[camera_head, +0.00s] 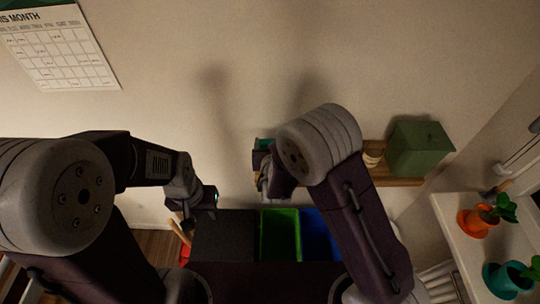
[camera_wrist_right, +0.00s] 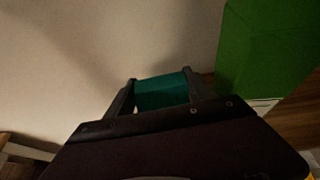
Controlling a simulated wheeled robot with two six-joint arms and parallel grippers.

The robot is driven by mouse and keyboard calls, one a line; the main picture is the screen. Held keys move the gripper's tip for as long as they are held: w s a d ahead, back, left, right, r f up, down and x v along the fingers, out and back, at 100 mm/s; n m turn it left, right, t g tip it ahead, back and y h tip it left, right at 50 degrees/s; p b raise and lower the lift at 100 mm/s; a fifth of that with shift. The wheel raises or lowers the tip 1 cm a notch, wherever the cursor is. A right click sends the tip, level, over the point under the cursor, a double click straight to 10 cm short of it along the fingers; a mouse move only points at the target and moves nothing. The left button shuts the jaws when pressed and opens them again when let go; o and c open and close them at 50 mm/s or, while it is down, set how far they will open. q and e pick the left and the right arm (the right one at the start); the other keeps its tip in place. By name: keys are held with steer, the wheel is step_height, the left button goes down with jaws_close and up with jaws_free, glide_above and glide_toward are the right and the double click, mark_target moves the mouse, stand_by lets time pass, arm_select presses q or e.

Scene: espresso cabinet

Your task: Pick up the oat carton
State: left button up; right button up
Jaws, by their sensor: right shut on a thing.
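In the right wrist view a teal and white carton (camera_wrist_right: 162,92), which I take for the oat carton, sits between the fingers of my right gripper (camera_wrist_right: 160,97). The fingers are shut on it, one on each side. Only its upper part shows; the rest is hidden behind my wrist. In the head view a bit of teal (camera_head: 265,143) shows beside my right gripper (camera_head: 262,170), in front of the wall. My left gripper (camera_head: 210,199) is further left and lower, near a dark box. Whether its jaws are open or shut is too dark to tell.
A wooden shelf (camera_head: 396,181) on the wall carries a green box (camera_head: 420,148) and a small pale jar (camera_head: 372,155). Below are a green bin (camera_head: 280,236), a blue bin (camera_head: 318,242) and a dark surface (camera_head: 224,236). Potted plants (camera_head: 478,222) stand on the right sill.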

step_height(320, 180, up, 10)
stand_by(0.6)
